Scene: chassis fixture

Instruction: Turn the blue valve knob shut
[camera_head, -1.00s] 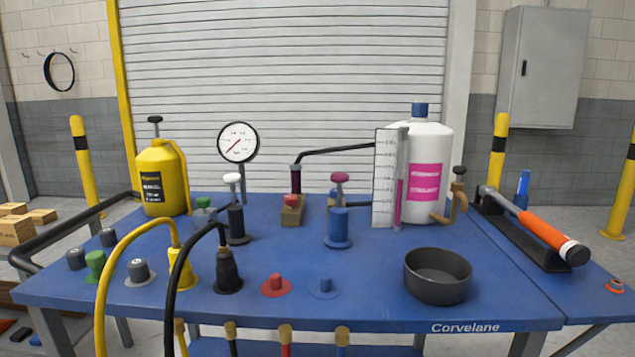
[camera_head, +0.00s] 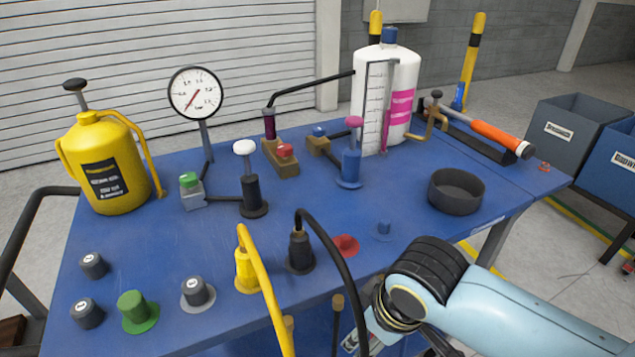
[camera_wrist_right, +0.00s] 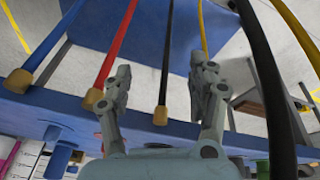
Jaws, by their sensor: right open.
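The blue valve knob (camera_head: 319,131) sits on a small brass valve body (camera_head: 320,145) in the middle of the blue table in the head view. It is just left of the blue cylinder with a pink top. Nothing touches the knob. My right gripper (camera_wrist_right: 163,78) is open and empty in the wrist view, its two fingers spread beside the table's edge. In the head view my right arm comes in from the lower right, at the table's near edge and well short of the knob. My left gripper is not in view.
The yellow hose (camera_head: 262,290) and black hose (camera_head: 335,255) arch over the near edge close to my right arm. The blue pump (camera_head: 351,165), red-knobbed valve (camera_head: 285,155), gauge (camera_head: 195,93) and white bottle (camera_head: 403,90) stand around the valve. A dark bowl (camera_head: 456,191) is to the right.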

